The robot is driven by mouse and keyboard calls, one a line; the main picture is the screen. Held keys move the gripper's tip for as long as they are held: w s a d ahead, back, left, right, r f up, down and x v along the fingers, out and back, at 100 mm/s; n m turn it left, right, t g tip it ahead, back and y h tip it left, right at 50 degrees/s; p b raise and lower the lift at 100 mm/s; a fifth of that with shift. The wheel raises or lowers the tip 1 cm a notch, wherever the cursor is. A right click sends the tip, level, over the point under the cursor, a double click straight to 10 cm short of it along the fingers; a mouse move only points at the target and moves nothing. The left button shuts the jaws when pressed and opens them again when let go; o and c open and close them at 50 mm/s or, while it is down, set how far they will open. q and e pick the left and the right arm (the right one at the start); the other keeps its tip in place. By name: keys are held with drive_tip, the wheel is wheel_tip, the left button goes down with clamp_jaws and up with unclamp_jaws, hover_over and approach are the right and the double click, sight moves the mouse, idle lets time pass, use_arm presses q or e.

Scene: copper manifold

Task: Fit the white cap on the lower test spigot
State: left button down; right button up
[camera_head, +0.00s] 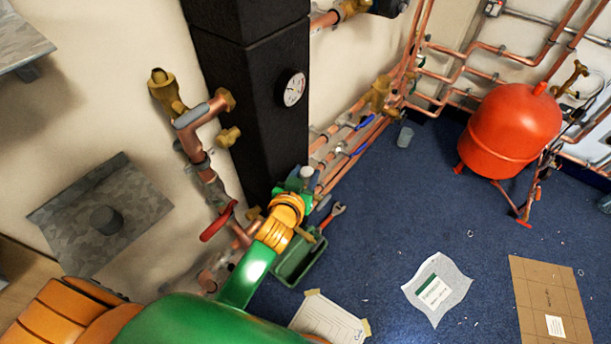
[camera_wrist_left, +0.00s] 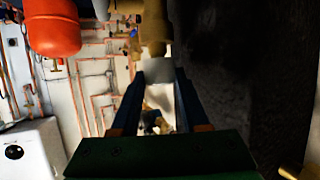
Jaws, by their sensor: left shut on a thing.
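My left gripper (camera_head: 303,180) is shut on the white cap (camera_head: 306,172), which shows as a small pale piece at its tips. In the left wrist view the cap (camera_wrist_left: 160,70) sits pale grey between the fingertips. A brass fitting (camera_wrist_left: 153,28) lines up just beyond it there; I cannot tell whether they touch. I cannot tell which is the lower test spigot. My right gripper is not in view.
The black column (camera_head: 250,70) with a gauge (camera_head: 291,89) stands close to the gripper. A red lever (camera_head: 217,222) sits on the pipes. A green tray (camera_head: 298,262) and a red tank (camera_head: 512,130) stand on the blue floor. Papers (camera_head: 437,288) lie at the right.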

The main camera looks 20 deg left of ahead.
use_arm(q)
drive_tip(key=shift+f+b, duration=0.45)
drive_tip(key=shift+f, duration=0.1)
drive_tip(key=shift+c, duration=2)
unclamp_jaws()
drive_tip(key=shift+r, duration=0.2)
drive_tip(key=shift+r+p, duration=0.6)
drive_tip(key=shift+p, duration=0.05)
drive_tip(key=p+v, duration=0.1)
drive_tip(key=v, duration=1.1)
drive_tip(key=shift+f, duration=0.2)
